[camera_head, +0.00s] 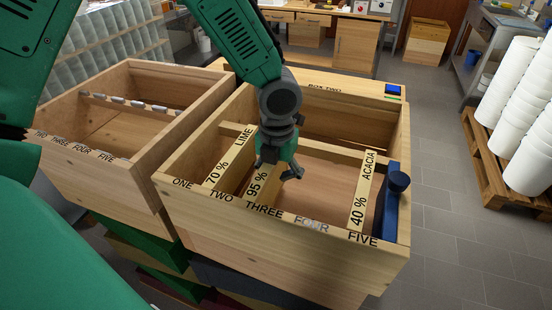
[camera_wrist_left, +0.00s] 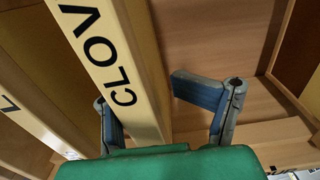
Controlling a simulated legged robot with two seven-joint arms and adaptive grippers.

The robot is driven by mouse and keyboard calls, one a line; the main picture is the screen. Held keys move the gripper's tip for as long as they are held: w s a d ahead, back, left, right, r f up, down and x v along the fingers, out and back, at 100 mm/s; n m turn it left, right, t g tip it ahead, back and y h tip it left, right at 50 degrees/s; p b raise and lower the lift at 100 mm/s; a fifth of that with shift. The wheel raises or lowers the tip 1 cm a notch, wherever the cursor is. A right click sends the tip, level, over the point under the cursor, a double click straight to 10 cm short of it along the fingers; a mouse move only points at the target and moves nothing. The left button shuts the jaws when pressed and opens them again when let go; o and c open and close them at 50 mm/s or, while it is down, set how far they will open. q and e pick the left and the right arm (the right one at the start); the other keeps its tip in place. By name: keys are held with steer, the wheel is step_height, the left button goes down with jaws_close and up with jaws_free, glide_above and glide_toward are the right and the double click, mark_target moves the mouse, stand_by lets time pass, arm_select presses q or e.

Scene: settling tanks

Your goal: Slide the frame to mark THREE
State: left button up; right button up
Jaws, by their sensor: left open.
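The open wooden box (camera_head: 325,254) bears the words ONE to FIVE along its front rim. Three bars span it: 70 % LIME (camera_head: 226,160), 95 % (camera_head: 256,186) and 40 % ACACIA (camera_head: 362,192). The front end of the 95 % frame is at the rim between TWO and THREE; ACACIA ends near FIVE. My left gripper (camera_head: 278,170) is low over the 95 % frame and hides its far part. In the left wrist view this frame, lettered CLOV (camera_wrist_left: 115,60), passes between the spread fingers. My right gripper is not in view.
A second wooden box (camera_head: 150,88) stands close on the left, also marked. Between the 95 % and ACACIA frames the box is free. White tubs on a pallet (camera_head: 530,200) stand at right.

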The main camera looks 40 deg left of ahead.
arm_select(q)
steer(key=shift+f, duration=0.45)
steer(key=shift+s+a+f, duration=0.1)
steer(key=shift+f, duration=0.05)
steer(key=shift+a+f, duration=0.15)
steer(key=shift+a, duration=0.2)
steer(key=shift+a+f, duration=0.15)
steer(key=shift+a, duration=0.45)
steer(key=shift+c, duration=0.8)
steer(key=c, duration=0.7)
steer(key=shift+d, duration=0.35)
jaws_close()
steer(key=shift+d+r, duration=0.2)
steer(key=shift+d, duration=0.35)
steer(key=shift+a, duration=0.25)
steer(key=shift+w+d+f, duration=0.1)
steer(key=shift+w+d, duration=0.15)
steer(key=shift+d, duration=0.1)
steer(key=shift+w+d+p, duration=0.2)
steer(key=shift+d+p, duration=0.55)
steer(key=shift+d, duration=0.05)
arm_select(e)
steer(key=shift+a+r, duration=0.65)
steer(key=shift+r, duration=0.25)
